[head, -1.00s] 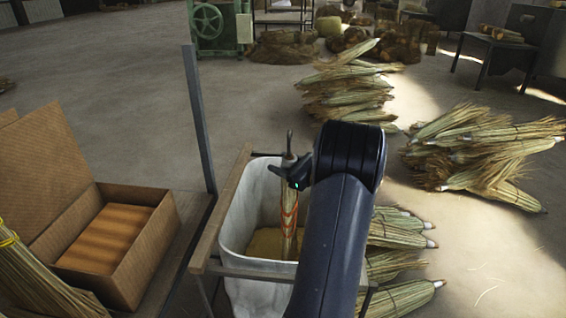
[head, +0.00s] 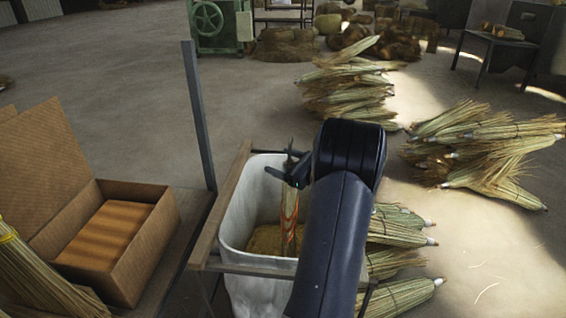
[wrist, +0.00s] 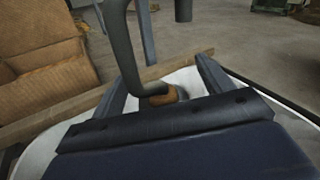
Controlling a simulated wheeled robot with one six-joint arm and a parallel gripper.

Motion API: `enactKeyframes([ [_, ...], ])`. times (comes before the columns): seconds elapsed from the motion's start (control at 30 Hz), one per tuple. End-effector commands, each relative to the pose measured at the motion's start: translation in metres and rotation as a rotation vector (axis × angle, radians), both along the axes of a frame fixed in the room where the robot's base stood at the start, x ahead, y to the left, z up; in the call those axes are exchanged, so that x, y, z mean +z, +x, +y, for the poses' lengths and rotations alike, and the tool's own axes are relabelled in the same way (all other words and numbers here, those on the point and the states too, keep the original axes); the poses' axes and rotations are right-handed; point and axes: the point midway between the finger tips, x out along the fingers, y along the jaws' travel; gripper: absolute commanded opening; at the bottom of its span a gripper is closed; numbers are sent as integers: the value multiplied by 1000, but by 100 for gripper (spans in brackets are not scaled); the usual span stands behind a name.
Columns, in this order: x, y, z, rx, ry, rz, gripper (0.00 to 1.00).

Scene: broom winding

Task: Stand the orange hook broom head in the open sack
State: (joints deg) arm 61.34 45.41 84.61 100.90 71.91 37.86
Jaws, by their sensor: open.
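The orange hook broom head (head: 289,213) stands roughly upright inside the open white sack (head: 236,222), its orange lashing showing. Its lower end meets the straw-coloured filling (head: 264,240); exact contact is hard to tell. My gripper (head: 287,171) is at its upper part, over the sack mouth, with its jaws open around the neck. In the wrist view, the grey hook (wrist: 122,48) and a brown-orange collar (wrist: 162,97) sit between the two spread fingers (wrist: 164,86). Whether a finger touches the neck cannot be told. My arm covers the sack's right side.
A wooden frame rail (head: 222,205) borders the sack, and a thin grey post (head: 198,115) rises at its left. A cardboard box (head: 150,245) stands further left. Several broom heads (head: 400,235) lie right of the sack, with more piles (head: 350,95) behind.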

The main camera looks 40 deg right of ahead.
Motion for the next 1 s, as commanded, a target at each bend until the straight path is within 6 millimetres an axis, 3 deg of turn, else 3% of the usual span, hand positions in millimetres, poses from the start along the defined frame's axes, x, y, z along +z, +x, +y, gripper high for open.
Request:
enactKeyframes([
  [0.23,1,-14,-3,-2,2,1,75],
  [0.5,6,-68,-11,-5,1,0,75],
  [0.7,7,-97,-14,-3,0,0,75],
  [1.0,7,-107,-15,0,0,0,75],
])
